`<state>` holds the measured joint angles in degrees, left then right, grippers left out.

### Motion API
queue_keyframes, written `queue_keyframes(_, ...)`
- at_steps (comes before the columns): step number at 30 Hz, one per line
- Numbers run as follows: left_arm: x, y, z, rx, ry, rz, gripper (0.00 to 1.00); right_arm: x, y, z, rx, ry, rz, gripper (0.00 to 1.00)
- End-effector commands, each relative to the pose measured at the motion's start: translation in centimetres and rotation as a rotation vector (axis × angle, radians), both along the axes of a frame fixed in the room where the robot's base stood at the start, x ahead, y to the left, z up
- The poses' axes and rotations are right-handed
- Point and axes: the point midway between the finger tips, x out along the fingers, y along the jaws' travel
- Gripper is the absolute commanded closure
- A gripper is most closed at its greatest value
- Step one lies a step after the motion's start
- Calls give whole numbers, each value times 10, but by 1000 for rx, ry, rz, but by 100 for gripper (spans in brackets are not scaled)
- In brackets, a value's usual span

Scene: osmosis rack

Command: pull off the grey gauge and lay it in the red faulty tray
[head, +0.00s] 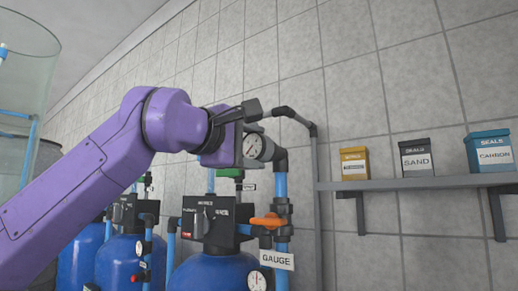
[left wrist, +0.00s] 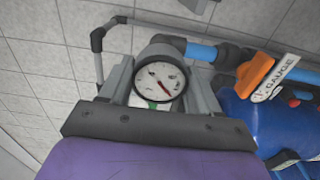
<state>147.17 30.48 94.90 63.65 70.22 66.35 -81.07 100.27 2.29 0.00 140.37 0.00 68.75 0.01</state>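The grey gauge (head: 254,146) has a white round dial and a dark grey rim. It sits at the top of the pipework, by a dark elbow on a blue pipe. My left gripper (head: 241,132) is at the gauge. In the left wrist view the gauge (left wrist: 159,77) lies between the two spread fingers (left wrist: 160,88), one on each side, with little or no gap. I cannot tell whether the fingers press on it. The dark elbow (left wrist: 178,44) still runs up to the gauge there. The red faulty tray and my right gripper are not in view.
An orange valve handle (head: 268,221) and a GAUGE label (head: 277,260) are below the gauge. Blue tanks (head: 120,262) with black heads stand lower left. A grey pipe (head: 317,190) runs down the wall. A shelf (head: 420,183) at right carries yellow, dark and blue boxes.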

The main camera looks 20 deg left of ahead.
Motion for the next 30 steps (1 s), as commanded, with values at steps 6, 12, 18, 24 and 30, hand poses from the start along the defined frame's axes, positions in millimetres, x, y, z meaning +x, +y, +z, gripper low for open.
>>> queue_keyframes(6,-1,0,0,0,-1,0,87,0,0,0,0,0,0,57)
queue_keyframes(12,-9,3,0,1,-1,0,87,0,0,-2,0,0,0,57)
queue_keyframes(18,-16,6,0,0,-1,0,87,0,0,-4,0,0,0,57)
queue_keyframes(24,-24,8,0,0,-1,0,87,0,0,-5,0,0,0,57)
queue_keyframes(30,-31,11,0,0,0,-1,87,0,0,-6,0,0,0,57)
